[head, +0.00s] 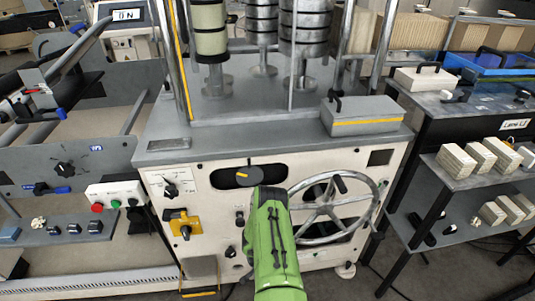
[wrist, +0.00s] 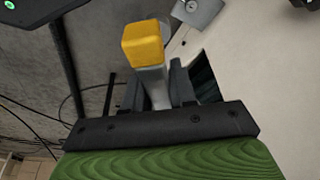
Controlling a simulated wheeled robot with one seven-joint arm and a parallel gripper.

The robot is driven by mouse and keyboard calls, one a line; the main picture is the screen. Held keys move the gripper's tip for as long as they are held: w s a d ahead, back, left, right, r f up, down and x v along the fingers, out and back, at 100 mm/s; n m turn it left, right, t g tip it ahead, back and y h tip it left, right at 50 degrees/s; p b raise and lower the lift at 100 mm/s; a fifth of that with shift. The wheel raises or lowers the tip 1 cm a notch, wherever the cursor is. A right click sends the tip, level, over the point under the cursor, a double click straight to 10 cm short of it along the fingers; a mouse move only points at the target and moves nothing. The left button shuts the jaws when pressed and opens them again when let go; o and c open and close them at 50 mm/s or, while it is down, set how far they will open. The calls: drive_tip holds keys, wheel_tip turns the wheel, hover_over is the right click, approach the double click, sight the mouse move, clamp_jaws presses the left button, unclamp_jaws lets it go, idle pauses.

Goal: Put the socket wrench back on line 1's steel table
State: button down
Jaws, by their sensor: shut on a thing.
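My gripper (wrist: 157,88) is shut on a grey shaft with a yellow block-shaped end (wrist: 147,44), seen between its two dark fingers in the wrist view. This fits the socket wrench, but its far part is hidden, so I cannot tell its full shape. I cannot pick out line 1's steel table; the sign on the right-hand black table (head: 470,104) seems to read line L2.
The cream machine (head: 215,228) fills the middle, with a spoked handwheel (head: 333,206) and a yellow switch (head: 184,229) on its front. A grey box (head: 362,115) sits on its top. Wrapped blocks (head: 457,160) sit on the right shelves. Open floor shows at lower right.

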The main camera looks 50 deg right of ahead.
drive_tip(key=w+a+r+n+t+y, duration=0.1)
drive_tip(key=w+a+r+n, duration=0.4)
drive_tip(key=a+r, duration=0.4)
drive_tip(key=w+a+r+n+t+y, duration=0.1)
drive_tip(key=w+a+r+n, duration=0.5)
drive_tip(key=a+r+n, duration=0.2)
drive_tip(key=w+a+r+n+t+y, duration=0.1)
drive_tip(key=w+a+r+n, duration=0.4)
drive_tip(key=a+r, duration=0.7)
wheel_tip(320, 180, up, 2)
drive_tip(key=shift+w+n, duration=0.35)
drive_tip(key=shift+n, duration=0.35)
